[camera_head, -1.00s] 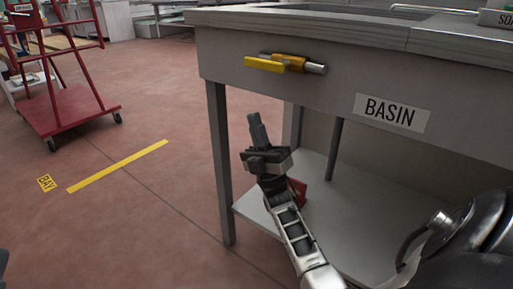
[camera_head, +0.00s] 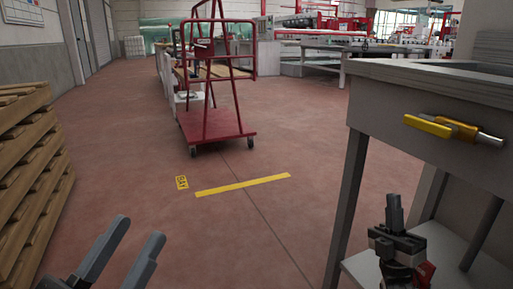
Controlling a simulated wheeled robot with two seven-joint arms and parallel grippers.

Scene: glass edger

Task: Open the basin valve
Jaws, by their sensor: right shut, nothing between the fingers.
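The basin valve has a yellow lever handle (camera_head: 428,126) pointing left, roughly in line with its yellow body and short metal pipe (camera_head: 490,138). It is on the front of the grey basin stand (camera_head: 390,115) at the right. My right gripper (camera_head: 394,208) is below the valve, apart from it, with its fingers together pointing up and nothing held. My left gripper (camera_head: 139,231) is at the lower left, far from the valve. Its two grey fingers are apart with nothing between them.
A red trolley (camera_head: 215,125) stands on the floor ahead, beyond a yellow floor line (camera_head: 243,185). Stacked wooden pallets (camera_head: 35,190) are at the left edge. A lower shelf (camera_head: 440,250) lies under the basin.

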